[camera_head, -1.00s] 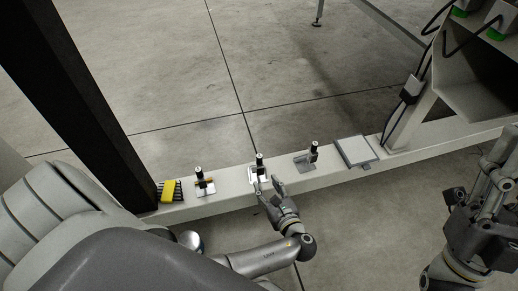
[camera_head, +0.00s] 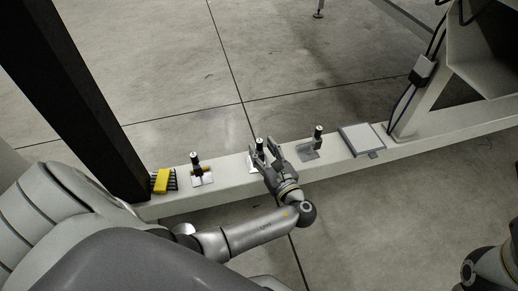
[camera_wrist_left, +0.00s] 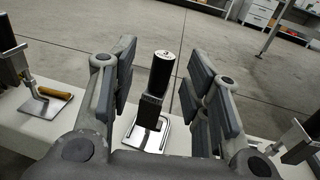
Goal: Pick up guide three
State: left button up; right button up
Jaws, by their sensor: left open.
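The middle guide (camera_head: 259,144) is partly hidden by my left gripper (camera_head: 264,152). The right guide (camera_head: 317,136) stands on a grey plate. In the left wrist view the middle guide (camera_wrist_left: 158,84) stands upright on its metal foot between the open fingers of my left gripper (camera_wrist_left: 158,85), with gaps on both sides. My right gripper is out of view.
A yellow block (camera_head: 161,181) on a dark ribbed piece lies at the beam's left end. A flat grey panel (camera_head: 361,140) lies right of the guides. A black post (camera_head: 75,100) rises at left. A box with cables (camera_head: 422,70) hangs on the right frame.

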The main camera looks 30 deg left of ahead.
aim_at(261, 146)
pick_arm(q)
jog(key=shift+b+x, duration=0.85)
jog(key=shift+x, duration=0.95)
jog(key=shift+w+d+f, duration=0.1)
jog(key=shift+w+f, duration=0.05)
jog(key=shift+f, duration=0.05)
grip_shut()
